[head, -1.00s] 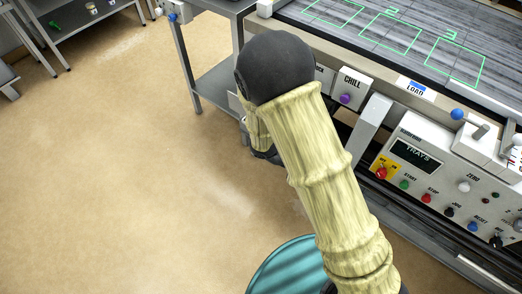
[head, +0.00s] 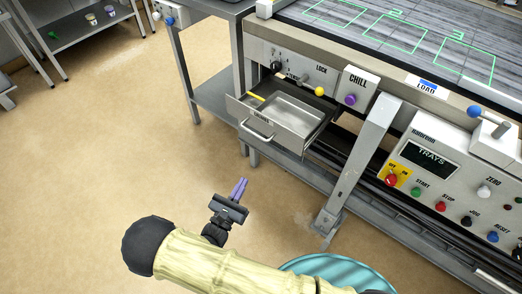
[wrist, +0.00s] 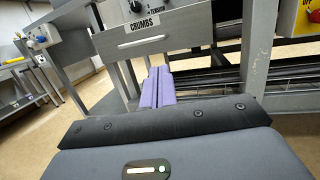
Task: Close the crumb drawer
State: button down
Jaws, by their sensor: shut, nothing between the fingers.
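The crumb drawer (head: 290,117) is a grey metal tray pulled out from under the machine in the head view. In the wrist view, the drawer front (wrist: 163,38) bears a CRUMBS label and faces the camera. My gripper (head: 240,183) has purple fingers, shut with nothing between them. It is in front of and below the drawer, apart from it in the head view. The fingers also show in the wrist view (wrist: 157,78), below the drawer front.
A LOCK knob (head: 320,91) and a CHILL box (head: 355,87) sit above and right of the drawer. A slanted metal leg (head: 362,165) and a control panel (head: 450,180) stand to the right. The floor (head: 110,150) at left is clear.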

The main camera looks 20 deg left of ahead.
jog(key=x, duration=1.4)
jog(key=shift+s+r, duration=0.1)
jog(key=shift+s, duration=0.05)
jog(key=shift+d, duration=0.1)
